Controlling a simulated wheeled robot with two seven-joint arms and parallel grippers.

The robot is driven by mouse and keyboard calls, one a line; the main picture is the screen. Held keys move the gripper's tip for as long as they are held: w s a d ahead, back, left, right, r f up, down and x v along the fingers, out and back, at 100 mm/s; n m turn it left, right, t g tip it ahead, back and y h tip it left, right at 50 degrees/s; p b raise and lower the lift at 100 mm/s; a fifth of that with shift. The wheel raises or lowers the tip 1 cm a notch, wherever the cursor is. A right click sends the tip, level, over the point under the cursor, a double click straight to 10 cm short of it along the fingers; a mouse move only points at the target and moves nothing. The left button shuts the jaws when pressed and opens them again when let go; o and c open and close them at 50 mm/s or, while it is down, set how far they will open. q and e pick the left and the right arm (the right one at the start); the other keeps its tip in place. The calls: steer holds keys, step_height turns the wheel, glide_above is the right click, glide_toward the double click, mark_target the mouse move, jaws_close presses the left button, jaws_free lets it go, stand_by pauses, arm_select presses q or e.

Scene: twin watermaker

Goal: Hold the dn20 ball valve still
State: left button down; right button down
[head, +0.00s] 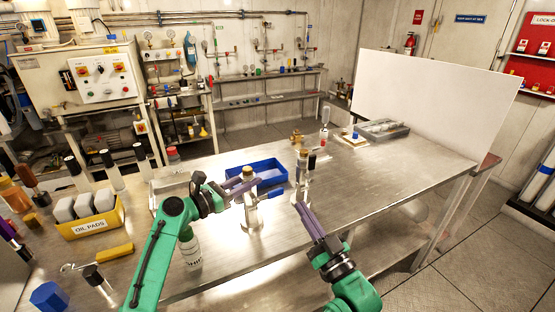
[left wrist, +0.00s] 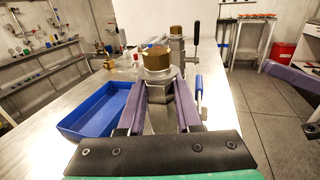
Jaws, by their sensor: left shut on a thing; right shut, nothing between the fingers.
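The dn20 ball valve (head: 251,213) stands upright on the steel bench in the head view, with a brass top and a blue lever at its right. In the left wrist view the valve (left wrist: 157,62) shows its brass cap and silver hexagonal body between the fingers. My left gripper (head: 245,187) is shut on the valve's upper body, below the brass cap. Its purple fingers (left wrist: 160,98) lie on both sides of the body and hide part of it. My right gripper (head: 307,219) is shut and empty, right of the valve and apart from it.
A similar brass-topped fitting with a black lever (head: 302,172) stands behind and right. A blue tray (head: 233,177) lies behind the valve. A white bottle (head: 190,250) stands at front left, near my left arm. The bench's right side (head: 400,172) is clear.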

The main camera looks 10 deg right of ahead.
arm_select(q)
steer(key=c, duration=0.5)
jaws_free()
